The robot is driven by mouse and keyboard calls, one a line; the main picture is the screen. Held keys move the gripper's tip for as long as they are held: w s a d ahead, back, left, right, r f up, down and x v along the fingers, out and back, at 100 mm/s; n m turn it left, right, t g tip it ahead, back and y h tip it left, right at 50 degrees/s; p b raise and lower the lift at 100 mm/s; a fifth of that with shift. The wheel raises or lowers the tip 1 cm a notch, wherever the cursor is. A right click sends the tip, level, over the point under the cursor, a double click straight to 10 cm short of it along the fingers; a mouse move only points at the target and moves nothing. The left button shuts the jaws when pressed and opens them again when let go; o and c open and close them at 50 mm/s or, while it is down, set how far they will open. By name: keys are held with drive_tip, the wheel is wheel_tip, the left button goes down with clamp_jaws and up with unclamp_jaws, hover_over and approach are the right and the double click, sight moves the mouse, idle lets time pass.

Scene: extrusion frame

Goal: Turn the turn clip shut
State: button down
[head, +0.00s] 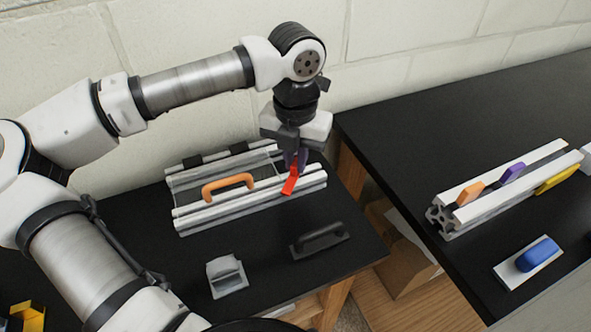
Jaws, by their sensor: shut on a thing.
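The turn clip (290,184) is a red piece on the front white rail of the extrusion frame (195,219), near the rail's right end. It sits tilted, with its lower end pointing toward the front of the table. My gripper (296,163) points down over the frame and is shut on the upper part of the red clip. The fingers hide that part of the clip. The frame holds a clear panel with an orange handle (228,184) at its front, left of the clip.
A black handle (319,241) and a grey block (226,275) lie on the black table in front of the frame. A second table at right carries another extrusion piece (505,190) with coloured clips and a blue knob on a white plate (528,262). A gap separates the tables.

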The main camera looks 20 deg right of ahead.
drive_tip(key=m+b, duration=0.3)
drive_tip(key=m, duration=0.1)
drive_tip(key=shift+f+m, duration=0.15)
drive_tip(key=shift+m, duration=0.15)
drive_tip(key=m+b, duration=0.2)
drive_tip(key=m, duration=0.2)
drive_tip(key=shift+m, duration=0.3)
drive_tip(key=shift+r, duration=0.2)
drive_tip(key=c, duration=1.5)
unclamp_jaws()
wheel_tip(320, 180, up, 14)
drive_tip(key=shift+f, duration=0.1)
drive_tip(key=shift+f, duration=0.1)
